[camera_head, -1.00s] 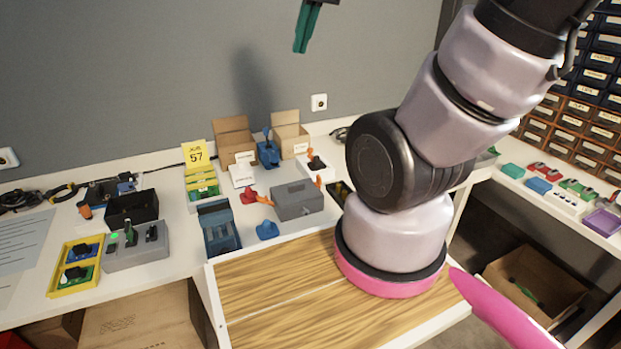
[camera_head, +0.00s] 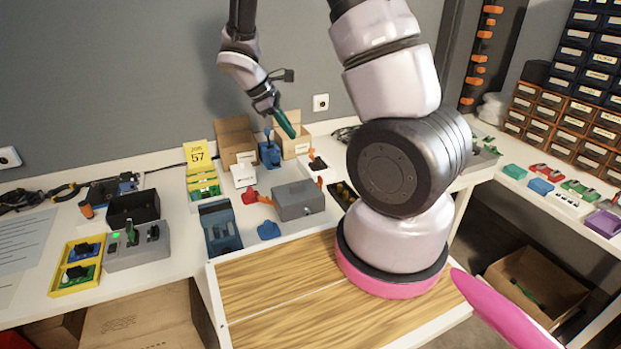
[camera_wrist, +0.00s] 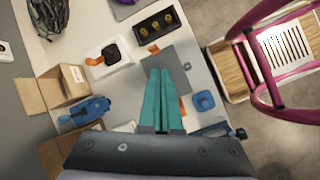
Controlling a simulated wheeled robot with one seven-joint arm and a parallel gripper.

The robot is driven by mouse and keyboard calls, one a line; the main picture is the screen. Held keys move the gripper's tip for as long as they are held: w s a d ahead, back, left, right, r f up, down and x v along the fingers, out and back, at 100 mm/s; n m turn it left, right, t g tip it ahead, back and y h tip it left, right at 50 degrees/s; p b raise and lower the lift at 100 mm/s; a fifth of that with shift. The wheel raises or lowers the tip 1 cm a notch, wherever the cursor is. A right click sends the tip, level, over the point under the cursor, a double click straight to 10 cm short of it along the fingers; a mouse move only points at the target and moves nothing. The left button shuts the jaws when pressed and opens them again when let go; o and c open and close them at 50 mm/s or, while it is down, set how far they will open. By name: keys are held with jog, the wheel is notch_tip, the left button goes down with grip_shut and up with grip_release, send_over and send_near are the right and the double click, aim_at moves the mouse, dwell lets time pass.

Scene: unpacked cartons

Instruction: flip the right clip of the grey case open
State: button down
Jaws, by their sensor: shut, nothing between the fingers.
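The grey case (camera_head: 298,200) stands on the white table with its lid down. An orange clip (camera_head: 320,182) shows at its right end and another orange clip (camera_head: 265,199) at its left end. I cannot tell how far either clip is flipped. My gripper (camera_head: 291,134) is shut and empty, with teal fingers, in the air above and behind the case. In the wrist view the fingers (camera_wrist: 161,73) point over the grey case (camera_wrist: 178,70) and hide part of it. One orange clip (camera_wrist: 153,49) shows beyond the fingertips, the other (camera_wrist: 182,105) beside the fingers.
Open cardboard boxes (camera_head: 236,140) and a blue device (camera_head: 269,153) stand behind the case. A white tray with a black-and-orange part (camera_head: 317,163) is close to its right rear. A blue knob (camera_head: 269,230) lies in front. The wooden top (camera_head: 280,285) is clear.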

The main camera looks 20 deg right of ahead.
aim_at(321, 177)
jog(key=f+n+h, duration=0.1)
jog(key=f+n, duration=0.1)
jog(key=f, duration=0.2)
jog(key=w+f+n+h, duration=0.1)
jog(key=f+n, duration=0.1)
jog(key=f, duration=0.2)
jog(key=w+f+n+h, duration=0.1)
jog(key=f+n, duration=0.1)
jog(key=f, duration=0.2)
jog(key=shift+d, duration=0.1)
jog(key=shift+r, duration=0.1)
jog(key=x, duration=1)
jog(key=shift+w, duration=0.1)
jog(key=shift+d+r+y, duration=0.15)
jog(key=shift+d+y, duration=0.15)
jog(key=shift+y, duration=0.2)
jog(key=shift+d+r+y, duration=0.15)
jog(key=shift+d+y, duration=0.4)
jog(key=shift+y, duration=0.2)
jog(key=shift+d+r+y, duration=0.15)
jog(key=shift+d+y, duration=0.4)
jog(key=shift+y, duration=0.2)
jog(key=d+y, duration=0.2)
jog(key=y, duration=0.1)
jog(key=shift+d+f+y, duration=0.1)
jog(key=shift+f+y, duration=0.05)
jog(key=shift+y, duration=0.15)
